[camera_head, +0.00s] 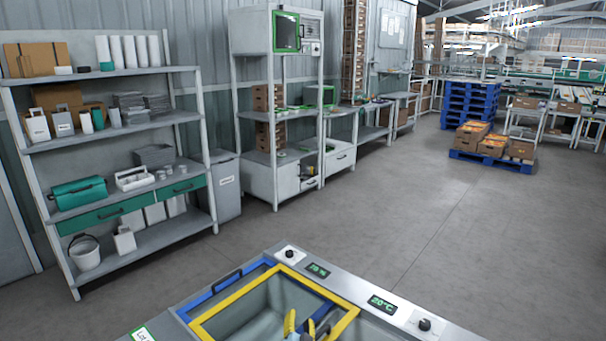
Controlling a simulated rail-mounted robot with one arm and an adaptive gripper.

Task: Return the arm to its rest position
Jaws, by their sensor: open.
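What looks like my gripper (301,323) shows at the bottom edge, its yellow and grey-blue fingers pointing away from me. The fingers are apart, and I see nothing held between them. The rest of the gripper and the arm are cut off below the picture. The fingers appear over the front part of a grey basin with a yellow frame (222,316). I cannot tell how high above the basin they are.
The basin's grey panel (345,291) carries knobs and green displays. A blue frame (208,296) lies beside the yellow one. Loaded shelves (120,147) stand at the left, a cabinet (258,179) behind. Blue pallets (469,105) are far right. The floor between is clear.

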